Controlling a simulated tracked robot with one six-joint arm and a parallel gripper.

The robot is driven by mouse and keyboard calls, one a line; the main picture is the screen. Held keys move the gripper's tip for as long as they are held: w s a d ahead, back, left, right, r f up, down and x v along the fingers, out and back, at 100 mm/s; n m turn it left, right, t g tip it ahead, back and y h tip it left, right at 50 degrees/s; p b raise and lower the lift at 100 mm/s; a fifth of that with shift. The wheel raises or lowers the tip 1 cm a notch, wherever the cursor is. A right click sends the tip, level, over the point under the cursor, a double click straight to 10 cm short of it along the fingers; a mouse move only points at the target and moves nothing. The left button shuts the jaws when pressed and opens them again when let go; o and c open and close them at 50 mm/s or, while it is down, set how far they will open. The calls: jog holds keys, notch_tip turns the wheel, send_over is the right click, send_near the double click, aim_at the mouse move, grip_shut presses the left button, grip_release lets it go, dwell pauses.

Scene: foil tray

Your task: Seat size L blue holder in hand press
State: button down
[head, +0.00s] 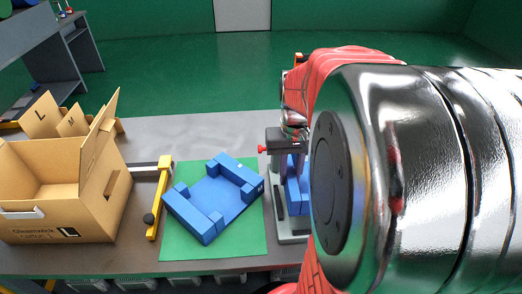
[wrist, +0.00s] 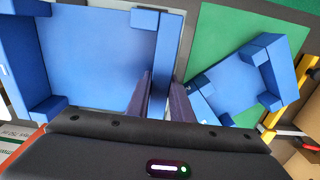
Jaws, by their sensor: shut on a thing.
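My gripper (wrist: 160,98) is shut on a wall of a blue holder (wrist: 100,45), which fills the left of the wrist view. A small white mark shows at its left edge, too cut off to read. In the head view, part of this holder (head: 297,190) shows at the hand press (head: 278,160), over its light grey base. My arm hides the rest of it and my gripper there. I cannot tell whether the holder rests fully in the press. A second blue holder (head: 213,194) lies turned at an angle on the green mat; the wrist view shows it at right (wrist: 238,88).
A cardboard box marked L (head: 70,190) stands open at the left, with a box marked M behind it. The grey table (head: 190,130) is clear behind the mat.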

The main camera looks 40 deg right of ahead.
jog(key=shift+a+f, duration=0.1)
jog(key=shift+f, duration=3.25)
jog(key=c, duration=1.5)
grip_release()
jog(key=shift+r, duration=0.1)
notch_tip(320, 180, up, 14)
jog(key=shift+f, duration=0.2)
jog(key=shift+w, duration=0.1)
